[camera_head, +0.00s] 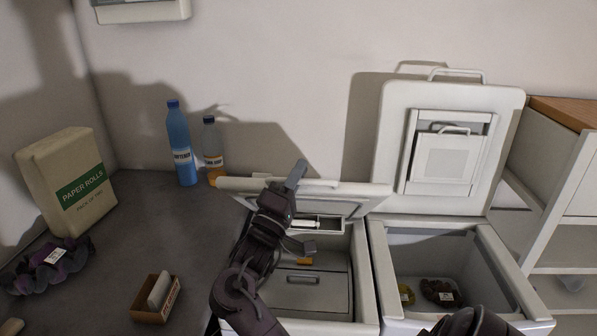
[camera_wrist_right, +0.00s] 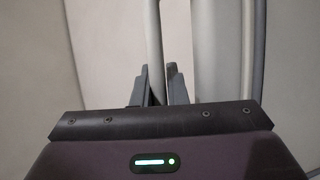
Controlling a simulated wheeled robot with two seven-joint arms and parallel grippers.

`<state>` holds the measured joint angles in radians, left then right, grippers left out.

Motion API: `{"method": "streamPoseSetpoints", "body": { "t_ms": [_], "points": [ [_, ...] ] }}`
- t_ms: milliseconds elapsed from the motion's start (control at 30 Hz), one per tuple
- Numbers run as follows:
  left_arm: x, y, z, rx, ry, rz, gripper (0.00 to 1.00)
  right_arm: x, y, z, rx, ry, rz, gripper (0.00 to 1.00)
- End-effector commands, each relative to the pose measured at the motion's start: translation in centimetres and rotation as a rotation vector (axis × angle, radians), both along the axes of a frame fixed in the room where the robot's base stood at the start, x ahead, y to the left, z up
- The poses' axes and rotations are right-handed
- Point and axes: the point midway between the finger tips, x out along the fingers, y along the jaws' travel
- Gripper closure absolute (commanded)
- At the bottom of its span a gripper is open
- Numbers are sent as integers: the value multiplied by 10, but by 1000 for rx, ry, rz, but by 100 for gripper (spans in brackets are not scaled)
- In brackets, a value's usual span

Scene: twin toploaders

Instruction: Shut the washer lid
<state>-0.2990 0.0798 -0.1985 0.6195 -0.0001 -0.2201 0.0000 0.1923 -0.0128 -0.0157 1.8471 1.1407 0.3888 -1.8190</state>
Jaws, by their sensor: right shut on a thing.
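Two white toploaders stand side by side; I take the left one (camera_head: 365,290), whose lid is tilted, as the washer. Its lid (camera_head: 365,192) is part way down, its inner side facing me and the tub still showing under it. My right gripper (camera_head: 297,175) is at the lid's raised front edge. In the right wrist view its fingers (camera_wrist_right: 160,85) are close together on a thin pale bar (camera_wrist_right: 154,40), which looks like the lid handle. My left gripper is not in view.
The right toploader's lid (camera_head: 395,130) stands upright; dark and yellow items lie in its tub (camera_head: 480,250). A counter (camera_head: 120,230) at left holds a paper-rolls pack (camera_head: 70,180), a blue bottle (camera_head: 182,145), an amber bottle (camera_head: 213,150), a small box (camera_head: 155,300) and dark cloth (camera_head: 50,267). Shelves (camera_head: 570,200) stand at right.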

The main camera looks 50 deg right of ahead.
Motion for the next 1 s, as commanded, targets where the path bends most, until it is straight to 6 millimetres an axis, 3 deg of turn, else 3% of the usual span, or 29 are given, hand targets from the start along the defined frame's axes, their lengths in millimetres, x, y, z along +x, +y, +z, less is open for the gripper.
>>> {"method": "streamPoseSetpoints", "body": {
  "t_ms": [267,300,367,667,1000],
  "points": [
    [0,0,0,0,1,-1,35,0,0,0,1,0,-2,100],
    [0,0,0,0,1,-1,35,0,0,0,1,0,-2,86],
    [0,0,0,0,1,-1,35,0,0,0,1,0,-2,78],
    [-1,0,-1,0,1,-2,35,0,1,-2,1,1,0,78],
    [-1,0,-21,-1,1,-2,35,-9,43,-30,5,2,1,78]
  ]
}}
